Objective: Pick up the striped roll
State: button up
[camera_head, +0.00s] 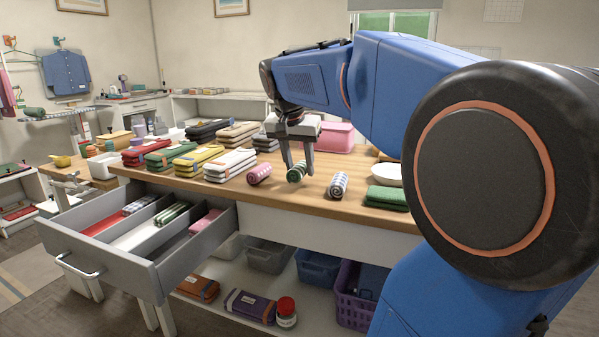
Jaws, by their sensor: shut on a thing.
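A green and white striped roll (296,173) is at the front part of the wooden table (310,202), between my gripper's fingers. My gripper (297,168) points down and is shut on this roll. The fingers hide part of its sides. I cannot tell whether the roll touches the table or is just above it.
A pink roll (259,174) lies to the left and a grey-white patterned roll (339,185) to the right. Folded towels (230,164) stand in stacks at left, green cloths (387,198) at right. A pink box (335,137) is behind. An open drawer (150,262) juts out front left.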

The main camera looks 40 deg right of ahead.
jog(key=shift+r, duration=0.65)
jog(key=shift+s+a+r, duration=0.15)
jog(key=shift+a, duration=0.15)
jog(key=s+a, duration=0.4)
jog(key=a, duration=0.3)
jog(key=s+a, duration=0.5)
jog(key=a, duration=0.2)
jog(key=shift+a, duration=0.4)
jog(key=shift+w, duration=0.1)
